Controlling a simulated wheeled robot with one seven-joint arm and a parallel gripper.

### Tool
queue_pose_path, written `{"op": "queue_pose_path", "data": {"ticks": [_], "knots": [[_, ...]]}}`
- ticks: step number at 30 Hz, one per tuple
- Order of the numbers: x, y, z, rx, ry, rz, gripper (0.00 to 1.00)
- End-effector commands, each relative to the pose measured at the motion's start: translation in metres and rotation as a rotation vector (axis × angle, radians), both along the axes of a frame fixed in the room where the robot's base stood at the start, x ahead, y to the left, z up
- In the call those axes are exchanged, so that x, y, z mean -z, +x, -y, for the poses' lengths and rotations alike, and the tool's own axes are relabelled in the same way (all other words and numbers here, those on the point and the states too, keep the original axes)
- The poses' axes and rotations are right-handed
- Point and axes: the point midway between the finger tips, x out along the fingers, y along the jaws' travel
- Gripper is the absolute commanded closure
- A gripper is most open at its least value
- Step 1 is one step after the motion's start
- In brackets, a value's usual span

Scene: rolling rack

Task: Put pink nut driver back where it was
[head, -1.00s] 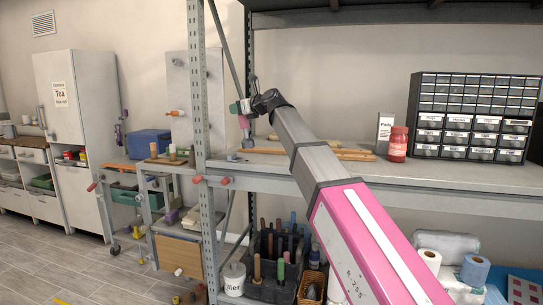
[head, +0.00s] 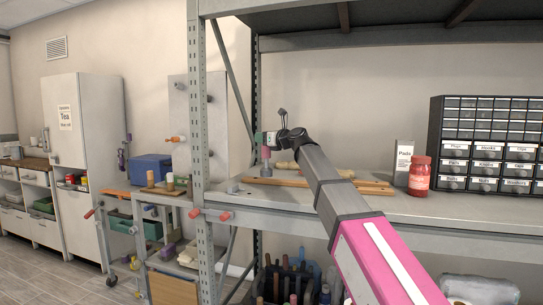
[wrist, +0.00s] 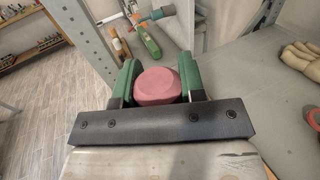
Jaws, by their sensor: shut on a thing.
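The pink nut driver (head: 265,153) is held by its handle in my gripper (head: 267,139), above the left end of the rack's middle shelf (head: 380,206). In the head view it hangs roughly upright below the jaws, and I cannot tell whether its lower end touches anything. In the wrist view the rounded pink handle end (wrist: 158,86) sits between the two green fingers (wrist: 157,82), which are shut on it. The shaft is hidden there beneath the handle.
Wooden strips (head: 325,184) lie on the shelf beside cream gloves (wrist: 300,62). A steel post (head: 196,120) stands to the left. A red-lidded jar (head: 420,176), a Pads box (head: 403,163) and a drawer cabinet (head: 487,145) stand right. A cart with tools (head: 165,212) stands beyond the post.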

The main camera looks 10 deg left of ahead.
Motion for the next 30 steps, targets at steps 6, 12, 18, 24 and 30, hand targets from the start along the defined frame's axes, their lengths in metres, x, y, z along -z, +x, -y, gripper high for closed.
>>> {"op": "queue_pose_path", "data": {"ticks": [6,12,18,24,30], "knots": [[0.017,0.017,0.024,0.000,0.001,-0.002,1.00],[0.026,0.019,0.028,-0.001,0.000,0.000,1.00],[0.053,0.018,0.028,-0.001,0.000,-0.002,1.00],[0.061,0.019,0.027,-0.001,0.000,0.000,1.00],[0.061,0.019,0.027,-0.001,-0.001,0.000,0.38]]}}
